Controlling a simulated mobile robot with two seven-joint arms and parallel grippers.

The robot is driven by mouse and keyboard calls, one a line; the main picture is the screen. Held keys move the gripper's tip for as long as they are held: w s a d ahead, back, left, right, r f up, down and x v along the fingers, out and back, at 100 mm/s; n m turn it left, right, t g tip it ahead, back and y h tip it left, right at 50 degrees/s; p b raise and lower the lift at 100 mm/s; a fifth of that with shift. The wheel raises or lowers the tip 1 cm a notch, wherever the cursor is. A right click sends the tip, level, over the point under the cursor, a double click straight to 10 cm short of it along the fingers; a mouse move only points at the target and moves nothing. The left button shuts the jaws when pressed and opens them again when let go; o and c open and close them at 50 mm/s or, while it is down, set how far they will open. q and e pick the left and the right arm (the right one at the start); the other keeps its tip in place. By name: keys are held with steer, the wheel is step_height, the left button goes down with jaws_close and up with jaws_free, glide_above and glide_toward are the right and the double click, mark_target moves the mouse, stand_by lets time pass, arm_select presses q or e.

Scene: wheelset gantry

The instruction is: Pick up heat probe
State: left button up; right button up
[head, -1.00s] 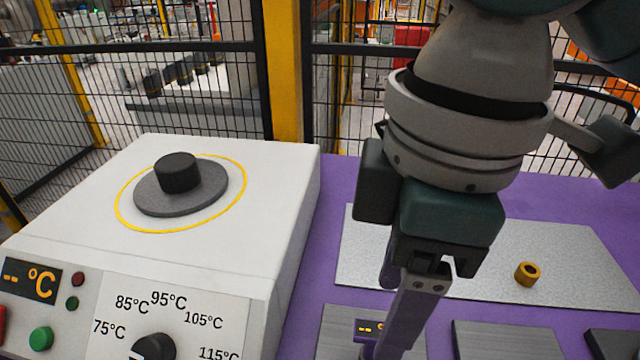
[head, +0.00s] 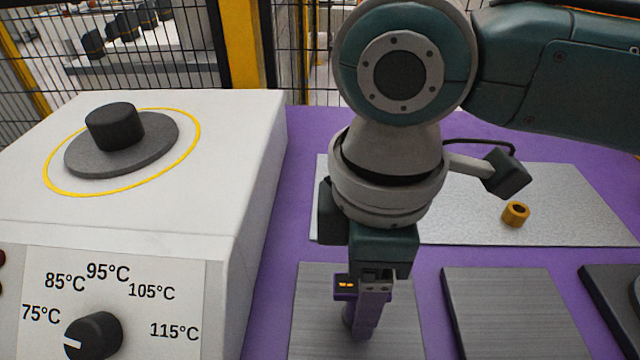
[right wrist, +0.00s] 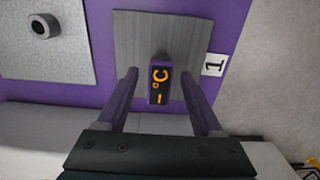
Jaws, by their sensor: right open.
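The heat probe (right wrist: 159,82) is a small dark purple block with an orange °C display. In the right wrist view it stands on a grey plate (right wrist: 140,35), between the two fingers of my right gripper (right wrist: 160,85). The fingers are open, with a gap on both sides of the probe. In the head view the probe (head: 346,284) shows beside the fingers of my right gripper (head: 362,318), which points down over the plate and hides part of the probe. My left gripper is not in view.
A white heater box (head: 245,150) with a temperature dial (head: 94,338) stands at the left. A brass ring (head: 515,214) sits on a silver sheet (head: 470,225) at the back right. More grey plates (head: 510,310) lie to the right on the purple table (head: 300,135).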

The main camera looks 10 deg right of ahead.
jaws_close()
stand_by(0.6)
